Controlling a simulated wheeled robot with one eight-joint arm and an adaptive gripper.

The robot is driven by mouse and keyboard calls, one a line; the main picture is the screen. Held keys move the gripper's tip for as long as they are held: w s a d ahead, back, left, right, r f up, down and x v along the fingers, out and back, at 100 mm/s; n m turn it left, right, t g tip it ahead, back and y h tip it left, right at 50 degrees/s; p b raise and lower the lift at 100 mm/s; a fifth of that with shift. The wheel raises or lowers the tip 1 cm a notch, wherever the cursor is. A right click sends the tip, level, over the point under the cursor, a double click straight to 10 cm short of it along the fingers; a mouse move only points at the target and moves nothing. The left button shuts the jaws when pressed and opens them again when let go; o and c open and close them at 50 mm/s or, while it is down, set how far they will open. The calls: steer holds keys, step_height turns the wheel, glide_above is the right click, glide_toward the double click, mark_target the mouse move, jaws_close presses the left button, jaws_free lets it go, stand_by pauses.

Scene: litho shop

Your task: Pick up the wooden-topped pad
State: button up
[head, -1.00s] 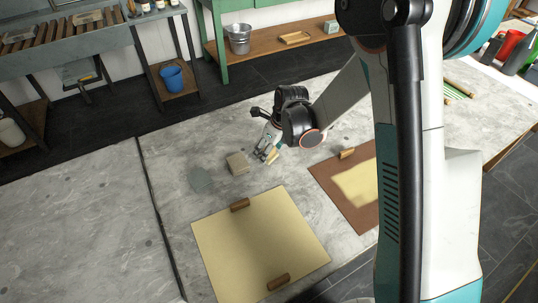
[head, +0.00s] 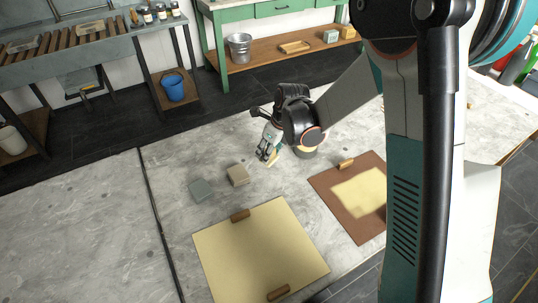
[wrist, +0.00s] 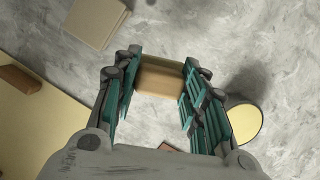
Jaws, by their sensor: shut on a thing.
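My gripper (head: 267,154) is over the grey stone table, to the right of two small blocks. In the wrist view its teal fingers (wrist: 158,92) are closed on the sides of a tan, wooden-looking block, the wooden-topped pad (wrist: 160,80). The pad shows in the head view as a small tan piece (head: 272,158) at the fingertips. Its underside is hidden, and I cannot tell whether it touches the table.
A beige block (head: 238,175) and a grey-green block (head: 202,190) stand left of my gripper. A yellow-topped round thing (wrist: 245,123) is close on the right. A cream sheet (head: 262,250) and a brown board (head: 330,193) lie in front. The table's left part is clear.

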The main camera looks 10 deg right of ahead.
step_height(320, 180, up, 15)
steer(key=p, duration=0.4)
steer(key=shift+r, duration=0.2)
steer(key=shift+o, duration=1)
